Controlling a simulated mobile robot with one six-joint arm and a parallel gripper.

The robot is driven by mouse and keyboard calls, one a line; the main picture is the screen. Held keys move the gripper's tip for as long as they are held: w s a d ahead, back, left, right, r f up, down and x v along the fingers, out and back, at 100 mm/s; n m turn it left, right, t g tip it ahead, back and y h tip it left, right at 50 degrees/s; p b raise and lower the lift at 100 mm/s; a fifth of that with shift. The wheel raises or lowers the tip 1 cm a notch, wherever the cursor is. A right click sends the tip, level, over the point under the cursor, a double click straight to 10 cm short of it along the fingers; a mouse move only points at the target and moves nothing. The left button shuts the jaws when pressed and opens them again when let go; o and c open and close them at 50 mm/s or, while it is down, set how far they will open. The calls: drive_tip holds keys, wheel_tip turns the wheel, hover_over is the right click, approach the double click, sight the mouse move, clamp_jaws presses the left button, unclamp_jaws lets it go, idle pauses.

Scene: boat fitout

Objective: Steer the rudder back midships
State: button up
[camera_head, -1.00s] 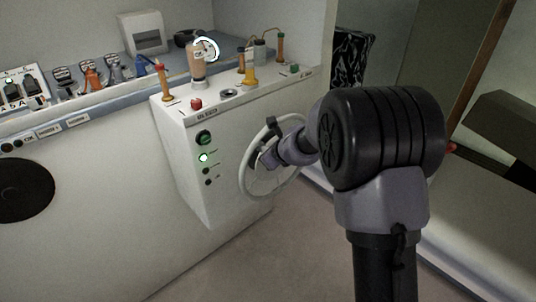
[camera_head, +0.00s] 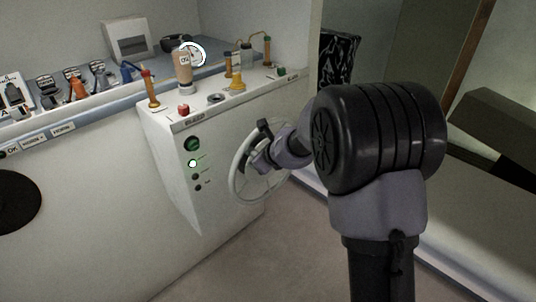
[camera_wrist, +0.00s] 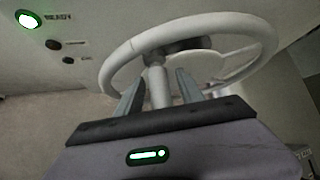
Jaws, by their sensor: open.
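The white steering wheel (camera_head: 236,188) stands on the front of the white helm console (camera_head: 222,140). In the wrist view the wheel (camera_wrist: 121,55) fills the upper middle, with a white handle post (camera_wrist: 157,84) rising from its rim towards me. My gripper (camera_wrist: 157,82) is open, with one finger on each side of the post. In the head view my gripper (camera_head: 255,148) is at the wheel's upper part, and my arm hides the wheel's right side. Whether the fingers touch the post I cannot tell. No rudder angle can be read.
The console top carries a red button (camera_head: 183,110), a yellow-based lever (camera_head: 237,82) and a round gauge (camera_head: 193,54). A green lamp (camera_head: 192,163) is lit on its front. Switches line the counter at left. A bench (camera_head: 470,200) stands at right. Floor (camera_head: 225,262) is clear in front.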

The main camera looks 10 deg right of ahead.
drive_tip(key=p+v, duration=0.4)
drive_tip(key=v, duration=1.1)
drive_tip(key=shift+s+r+p, duration=0.15)
drive_tip(key=shift+s+p, duration=0.15)
drive_tip(key=shift+c, duration=0.3)
